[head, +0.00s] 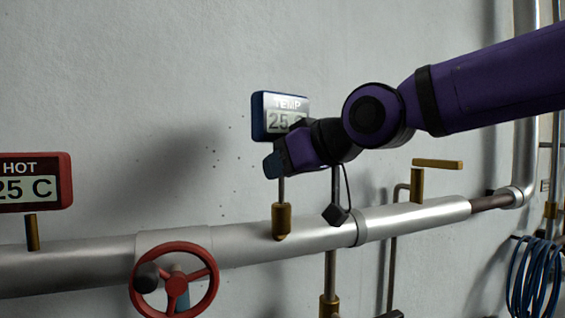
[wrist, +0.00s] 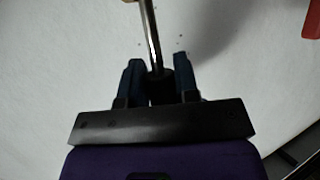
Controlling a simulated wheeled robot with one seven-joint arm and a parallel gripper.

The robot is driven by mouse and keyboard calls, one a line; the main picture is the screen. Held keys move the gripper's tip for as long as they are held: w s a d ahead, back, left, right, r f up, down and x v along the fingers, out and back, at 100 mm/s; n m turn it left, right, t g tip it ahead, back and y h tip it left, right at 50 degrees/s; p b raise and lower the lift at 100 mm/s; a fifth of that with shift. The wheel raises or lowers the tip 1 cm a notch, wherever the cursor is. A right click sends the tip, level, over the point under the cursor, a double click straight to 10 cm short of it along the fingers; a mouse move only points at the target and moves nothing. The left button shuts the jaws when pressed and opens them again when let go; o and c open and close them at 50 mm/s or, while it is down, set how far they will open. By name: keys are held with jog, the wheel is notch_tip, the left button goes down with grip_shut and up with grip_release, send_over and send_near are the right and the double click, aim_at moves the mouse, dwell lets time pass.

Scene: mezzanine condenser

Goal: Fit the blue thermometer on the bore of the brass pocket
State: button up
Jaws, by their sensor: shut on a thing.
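The blue thermometer (head: 257,117) has a blue case with a display reading TEMP and 25 C, partly covered by my gripper and wrist. My gripper (head: 273,165) is shut on it just below the case. Its thin metal stem hangs upright below the jaws to the top of the brass pocket (head: 282,221), which stands on the silver pipe. I cannot tell whether the stem tip is in the bore or just above or in front of it. In the wrist view, the metal stem (wrist: 151,38) runs out from between the fingers of my gripper (wrist: 157,82); its far end is out of frame.
A red HOT thermometer (head: 35,168) stands on another brass pocket (head: 32,232) at the left. A red handwheel (head: 211,282) sits in front of the silver pipe (head: 425,214). A brass-handled valve (head: 437,164) is to the right. A blue coil (head: 533,280) hangs at far right.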

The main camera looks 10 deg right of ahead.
aim_at(283, 208)
jog(key=shift+f, duration=1.95)
jog(key=o, duration=1.1)
jog(key=shift+c, duration=0.2)
jog(key=v, duration=1)
jog(key=shift+s+d+r, duration=0.2)
jog(key=shift+s, duration=0.1)
